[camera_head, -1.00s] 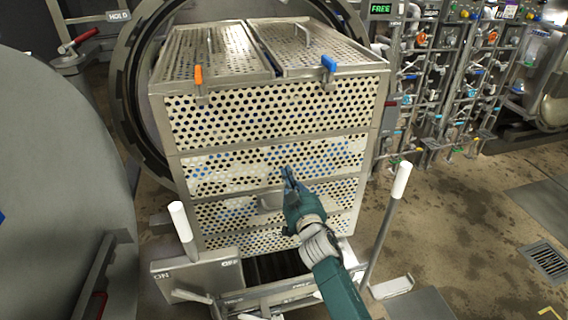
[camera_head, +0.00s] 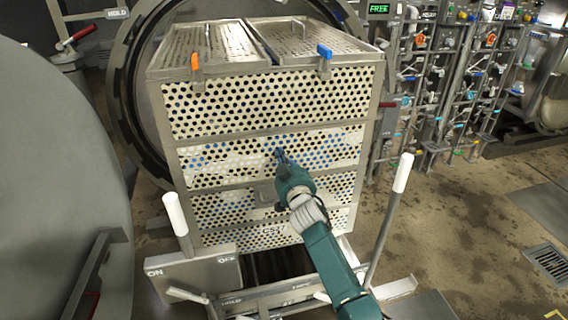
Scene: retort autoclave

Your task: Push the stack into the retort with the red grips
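The stack (camera_head: 262,102) is a tall block of perforated metal baskets with a two-part lid, standing at the mouth of the round retort (camera_head: 137,100). An orange latch (camera_head: 195,64) and a blue latch (camera_head: 324,51) sit on the lid's front edge. My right gripper (camera_head: 281,155) is at the front face of the stack, about mid-height; contact and finger opening are hard to tell. Two upright posts with white grips, left (camera_head: 175,213) and right (camera_head: 403,172), flank the stack's lower front. A red grip (camera_head: 388,105) shows at the stack's right edge. My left gripper is out of view.
A big grey round door (camera_head: 60,170) fills the left side. A red-handled lever (camera_head: 78,40) is at upper left under a HOLD sign. Pipe racks with valves (camera_head: 440,80) stand at right. The wet floor (camera_head: 460,220) at right is open, with a drain grate (camera_head: 548,262).

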